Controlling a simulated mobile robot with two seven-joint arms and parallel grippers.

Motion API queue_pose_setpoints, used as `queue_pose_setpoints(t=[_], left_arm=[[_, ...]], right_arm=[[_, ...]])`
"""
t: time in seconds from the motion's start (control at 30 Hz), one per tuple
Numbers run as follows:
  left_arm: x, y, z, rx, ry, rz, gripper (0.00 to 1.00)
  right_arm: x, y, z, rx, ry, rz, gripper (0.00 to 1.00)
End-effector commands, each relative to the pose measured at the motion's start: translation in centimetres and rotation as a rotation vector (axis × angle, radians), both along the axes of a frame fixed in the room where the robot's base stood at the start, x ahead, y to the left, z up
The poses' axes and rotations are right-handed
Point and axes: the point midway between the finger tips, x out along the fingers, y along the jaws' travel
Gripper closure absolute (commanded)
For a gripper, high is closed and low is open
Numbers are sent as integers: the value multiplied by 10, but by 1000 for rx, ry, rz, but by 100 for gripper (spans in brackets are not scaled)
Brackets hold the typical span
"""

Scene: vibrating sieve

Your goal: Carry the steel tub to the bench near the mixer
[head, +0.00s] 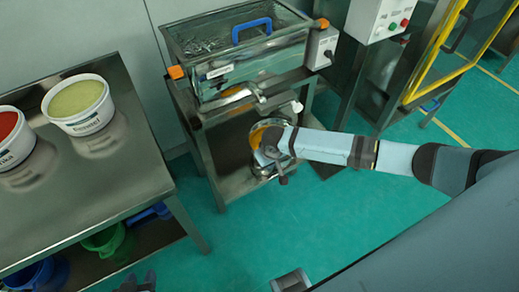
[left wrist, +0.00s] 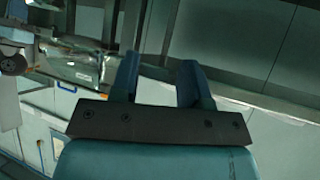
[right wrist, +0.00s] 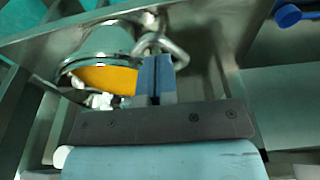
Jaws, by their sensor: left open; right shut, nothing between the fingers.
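A steel tub (head: 258,136) with orange contents sits on the lower shelf of the sieve stand in the head view, partly hidden by my right arm. It shows larger in the right wrist view (right wrist: 112,42), apparently tilted by the camera angle. My right gripper (right wrist: 155,80) is shut and empty beside the tub, its fingertips close to a bent steel handle or bar (right wrist: 163,45); I cannot tell whether they touch. My left gripper (head: 138,284) is at the bottom edge of the head view, away from the tub. In the left wrist view (left wrist: 157,82) its fingers are apart and empty.
A steel bench (head: 95,185) at left holds a yellow-filled bucket (head: 78,118) and a red-filled bucket (head: 12,158); coloured tubs lie below. The sieve box (head: 250,72) with a blue handle stands above the shelf. A yellow-framed machine (head: 432,55) is at right. Green floor is clear between.

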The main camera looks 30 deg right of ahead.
Motion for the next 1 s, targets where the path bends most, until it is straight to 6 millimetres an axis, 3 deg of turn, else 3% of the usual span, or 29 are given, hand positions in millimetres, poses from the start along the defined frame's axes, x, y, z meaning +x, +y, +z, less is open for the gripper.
queue_pose_setpoints(t=[0.1,0.3,0.67,0.7,0.8,0.87,1.0], left_arm=[[0,-2,4,-3,-5,-1,58],[0,-6,5,-7,-6,-3,58],[-2,-5,4,-5,-2,-4,58],[-2,-3,3,-1,0,-5,58],[0,-3,1,-1,-5,-6,58],[2,-4,0,-6,-14,-8,58],[10,-11,-2,-29,-57,-16,58]], right_arm=[[-25,-2,0,0,1,0,100],[-48,-4,0,0,-1,0,100],[-53,-4,0,1,-1,0,100],[-53,-4,0,1,-2,0,91],[-45,-4,0,1,-37,18,68],[-33,-5,1,-1,-96,52,66],[18,-7,17,-27,-365,221,66]])
